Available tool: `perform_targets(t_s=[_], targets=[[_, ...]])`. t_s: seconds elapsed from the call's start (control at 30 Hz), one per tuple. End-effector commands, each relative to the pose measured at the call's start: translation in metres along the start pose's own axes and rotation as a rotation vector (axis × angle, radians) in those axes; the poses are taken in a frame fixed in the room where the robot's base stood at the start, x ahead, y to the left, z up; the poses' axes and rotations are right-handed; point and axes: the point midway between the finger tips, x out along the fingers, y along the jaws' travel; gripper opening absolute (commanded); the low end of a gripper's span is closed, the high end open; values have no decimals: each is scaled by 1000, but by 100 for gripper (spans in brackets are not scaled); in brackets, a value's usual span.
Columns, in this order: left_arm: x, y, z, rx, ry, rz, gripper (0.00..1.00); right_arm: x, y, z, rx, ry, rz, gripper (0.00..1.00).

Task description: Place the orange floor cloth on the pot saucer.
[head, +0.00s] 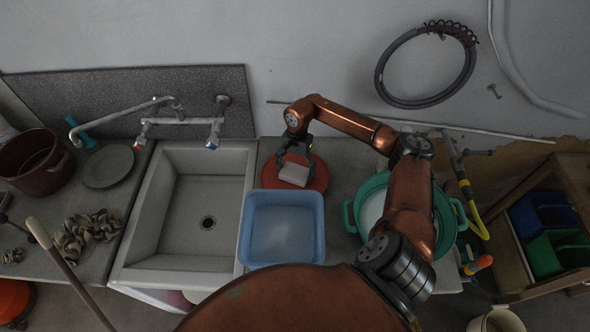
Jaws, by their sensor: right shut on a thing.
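My right gripper (294,150) is shut on a pale pinkish block-like thing (293,174), which I take to be the folded floor cloth, though it looks more pale pink than orange. It is over a round orange-red dish (320,179), which looks like the pot saucer. I cannot tell whether the cloth touches the dish or hangs just above it. The blue basin in front overlaps the dish's near edge. My left gripper is not in view.
A blue basin (282,229) stands right in front of the dish, beside the sink (200,200). A green two-handled tub (447,225) is at the right, partly under my arm. A grey plate (108,165), brown pot (37,165) and crumpled rag (85,235) lie at the left.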

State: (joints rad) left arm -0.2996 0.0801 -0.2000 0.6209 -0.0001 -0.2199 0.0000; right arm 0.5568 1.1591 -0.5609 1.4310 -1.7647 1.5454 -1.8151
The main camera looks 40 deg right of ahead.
Motion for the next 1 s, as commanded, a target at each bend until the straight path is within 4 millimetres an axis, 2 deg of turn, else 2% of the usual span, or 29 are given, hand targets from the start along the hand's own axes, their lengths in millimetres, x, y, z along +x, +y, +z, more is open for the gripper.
perform_targets(t_s=[0.2,0.23,0.47,0.83,1.0], targets=[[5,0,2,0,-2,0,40,4,0,0,-1,0,0,60],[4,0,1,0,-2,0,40,3,0,0,-1,0,0,80],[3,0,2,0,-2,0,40,2,0,0,0,0,0,96],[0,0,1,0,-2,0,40,-1,0,0,0,-1,0,97],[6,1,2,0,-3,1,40,-22,-1,-1,-1,3,-3,97]])
